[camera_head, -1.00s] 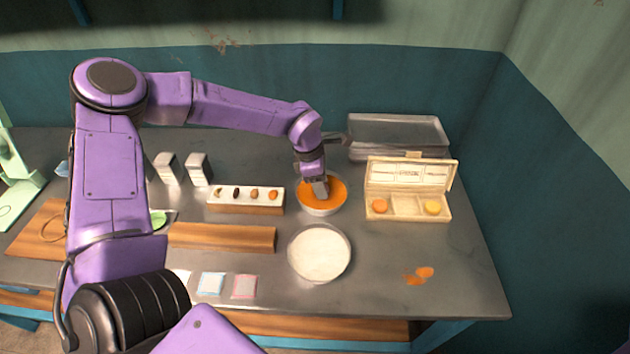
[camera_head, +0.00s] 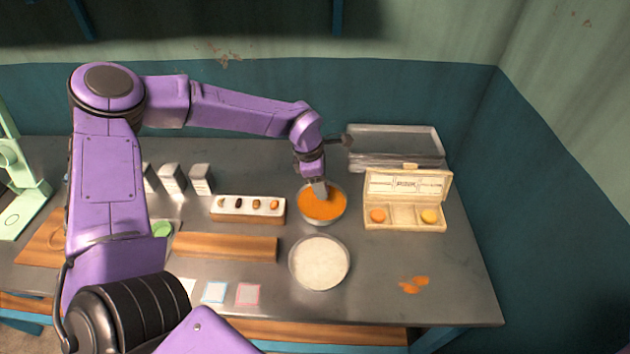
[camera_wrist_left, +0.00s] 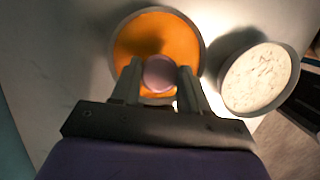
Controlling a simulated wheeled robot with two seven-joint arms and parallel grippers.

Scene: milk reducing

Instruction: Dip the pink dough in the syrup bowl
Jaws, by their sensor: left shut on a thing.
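The syrup bowl (camera_head: 328,210) is a metal bowl of orange liquid in the middle of the table; it also shows in the left wrist view (camera_wrist_left: 190,43). My left gripper (camera_head: 319,190) points down over the bowl. In the left wrist view, my left gripper (camera_wrist_left: 159,80) is shut on the pink dough (camera_wrist_left: 159,72), a round pinkish piece between the fingertips. The dough is over the orange syrup; I cannot tell whether it touches the surface. In the head view the dough is hidden by the gripper. My right gripper is not in view.
A bowl of white material (camera_head: 320,263) stands just in front of the syrup bowl. A wooden box (camera_head: 405,222) with round pieces is at the right, metal trays (camera_head: 394,145) behind it. A small rack (camera_head: 248,215) stands left. Orange spills (camera_head: 413,285) mark the otherwise clear right front.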

